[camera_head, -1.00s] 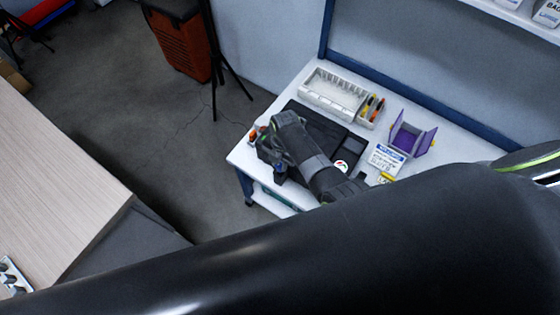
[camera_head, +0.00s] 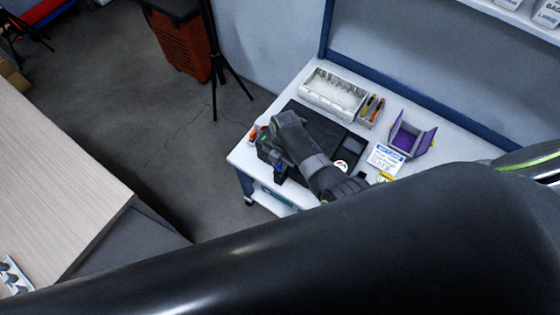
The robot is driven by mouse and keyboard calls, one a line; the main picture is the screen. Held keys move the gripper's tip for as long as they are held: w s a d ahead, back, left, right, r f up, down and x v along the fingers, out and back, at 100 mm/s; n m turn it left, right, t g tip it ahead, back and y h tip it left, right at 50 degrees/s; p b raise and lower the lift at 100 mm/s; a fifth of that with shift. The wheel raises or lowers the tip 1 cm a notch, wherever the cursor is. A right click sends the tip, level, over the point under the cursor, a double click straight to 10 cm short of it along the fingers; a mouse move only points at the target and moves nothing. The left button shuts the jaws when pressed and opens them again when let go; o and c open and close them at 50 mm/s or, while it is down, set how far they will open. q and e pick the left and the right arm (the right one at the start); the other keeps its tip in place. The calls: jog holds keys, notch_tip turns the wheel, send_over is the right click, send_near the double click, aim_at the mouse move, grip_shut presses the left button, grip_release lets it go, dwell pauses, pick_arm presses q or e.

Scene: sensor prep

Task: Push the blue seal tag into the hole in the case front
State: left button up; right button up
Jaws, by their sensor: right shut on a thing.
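My right gripper (camera_head: 274,162) is over the front left part of the white table, at the near edge of a flat black case (camera_head: 349,146). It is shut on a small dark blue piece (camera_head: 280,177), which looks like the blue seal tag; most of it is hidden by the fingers. My dark wrist and forearm cover much of the case. The case front and its hole are hidden, so I cannot tell whether the tag touches the case. My left gripper is not in view.
On the white table (camera_head: 242,157) are a pale divided tray (camera_head: 332,92), a small bin of orange-handled tools (camera_head: 370,110), a purple open holder (camera_head: 408,140) and a white labelled card (camera_head: 384,159). A small orange-topped item (camera_head: 254,132) stands at the left edge. My large black arm link fills the foreground.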

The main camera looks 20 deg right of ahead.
jog(key=shift+f, duration=1.45)
dwell(4.2)
jog(key=o, duration=1.2)
jog(key=shift+o, duration=0.2)
notch_tip(320, 180, up, 7)
jog(key=p, duration=0.7)
